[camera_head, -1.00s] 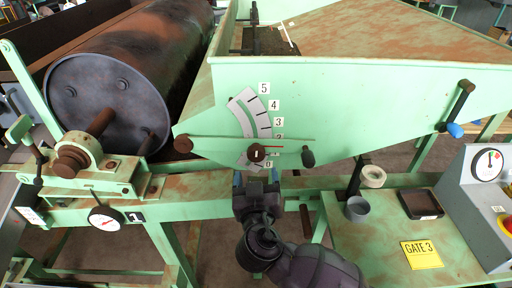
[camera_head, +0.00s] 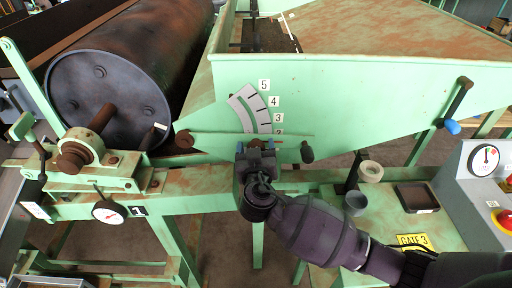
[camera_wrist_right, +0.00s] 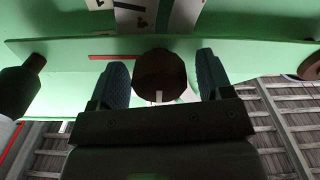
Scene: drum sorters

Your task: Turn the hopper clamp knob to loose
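The hopper clamp knob (camera_wrist_right: 160,75) is a dark brown round knob with a pale mark, seen in the right wrist view on the green pointer arm. It sits between the two fingers of my right gripper (camera_wrist_right: 161,62), with a small gap on each side. In the head view my right gripper (camera_head: 256,146) is in front of the knob and hides it. The pointer arm (camera_head: 220,142) has a black handle (camera_head: 307,152) at its right end. The numbered scale (camera_head: 250,108) stands above it; its lowest numbers are hidden. My left gripper is in neither view.
The rusty drum (camera_head: 130,75) is at the left, with a dial gauge (camera_head: 108,212) below it. A blue-tipped crank (camera_head: 455,108) is on the hopper's right side. A grey cup (camera_head: 355,203), a dark tray (camera_head: 417,198) and a control box (camera_head: 480,185) stand at the right.

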